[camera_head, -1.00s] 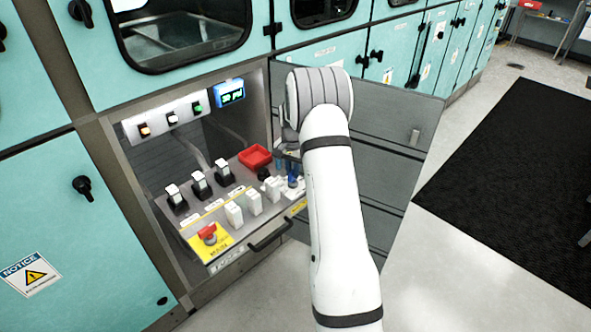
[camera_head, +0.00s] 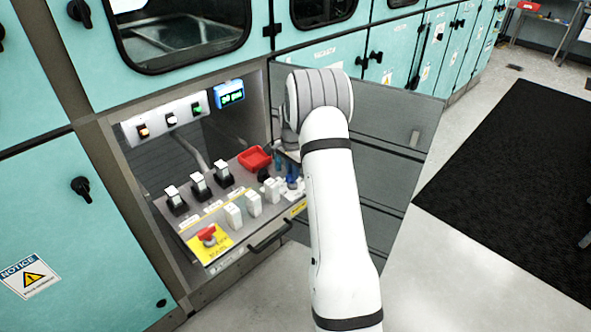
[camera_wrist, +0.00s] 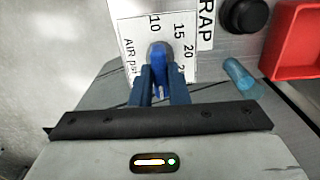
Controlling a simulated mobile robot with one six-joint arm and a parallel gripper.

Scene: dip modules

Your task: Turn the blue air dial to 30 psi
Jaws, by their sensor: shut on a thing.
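The blue air dial (camera_wrist: 158,52) sits on a white scale plate (camera_wrist: 130,30) lettered "AIR" in the wrist view. The numbers 10, 15 and 20 show beside it, and another is partly cut off. My gripper (camera_wrist: 159,76) is shut on the dial, with one blue finger on each side. The fingers hide the dial's near part, and I cannot tell exactly which number it points at. In the head view a small blue-lit display (camera_head: 229,93) shows a green reading too blurred to read surely.
A red tray (camera_wrist: 297,40), a black knob (camera_wrist: 243,14) and a light-blue peg (camera_wrist: 240,78) are close to the dial. White-topped switches (camera_head: 200,186) and a red emergency knob (camera_head: 208,235) stand left on the panel. An open grey door (camera_head: 400,130) is behind my arm.

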